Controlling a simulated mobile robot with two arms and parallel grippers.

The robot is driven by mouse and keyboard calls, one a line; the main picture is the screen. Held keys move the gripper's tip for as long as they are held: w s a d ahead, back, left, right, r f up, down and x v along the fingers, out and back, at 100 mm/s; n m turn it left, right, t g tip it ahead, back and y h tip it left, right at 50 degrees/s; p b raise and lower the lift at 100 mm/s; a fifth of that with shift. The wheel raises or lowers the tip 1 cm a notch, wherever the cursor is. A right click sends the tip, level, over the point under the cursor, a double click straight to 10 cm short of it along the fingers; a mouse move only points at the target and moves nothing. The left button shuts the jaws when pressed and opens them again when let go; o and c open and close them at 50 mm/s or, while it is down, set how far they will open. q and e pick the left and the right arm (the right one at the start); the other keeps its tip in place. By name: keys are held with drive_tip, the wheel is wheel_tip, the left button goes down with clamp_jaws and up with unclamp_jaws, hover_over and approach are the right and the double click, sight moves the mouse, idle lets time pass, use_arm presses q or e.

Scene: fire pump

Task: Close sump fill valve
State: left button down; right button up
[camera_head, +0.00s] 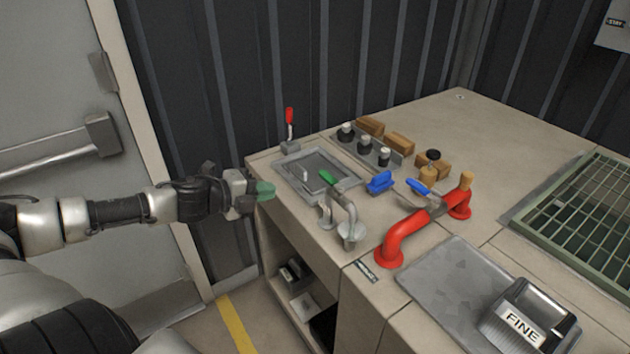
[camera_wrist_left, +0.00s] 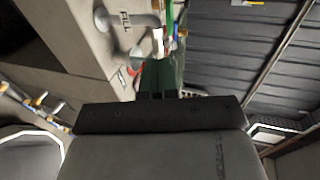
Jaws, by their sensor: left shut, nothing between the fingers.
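The fill valve is a grey metal pipe (camera_head: 345,206) with a green lever (camera_head: 328,178), standing on the near left part of the bench. The lever points up and left, toward a shallow metal basin. In the left wrist view, the pipe (camera_wrist_left: 143,21) stands beside a "FILL" marking, and a green lever (camera_wrist_left: 169,20) shows past the fingers. My left gripper (camera_head: 264,190) is shut and empty, with green fingertips at the bench's left edge. It is left of the lever and apart from it. Its fingers (camera_wrist_left: 160,75) also show in the wrist view. My right gripper is not in view.
The metal basin (camera_head: 286,169) and a red-tipped lever (camera_head: 289,116) are on the bench's left end. A blue block (camera_head: 380,182) and a red pipe (camera_head: 402,236) with a blue lever are right of the valve.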

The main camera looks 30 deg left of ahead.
sight(331, 181)
use_arm(q)
drive_tip(key=r+p+x, duration=0.1)
drive_tip(key=p+x, duration=0.4)
drive_tip(key=x, duration=0.8)
drive_tip(key=shift+w, duration=0.4)
idle(0.4)
drive_tip(key=shift+a, duration=0.1)
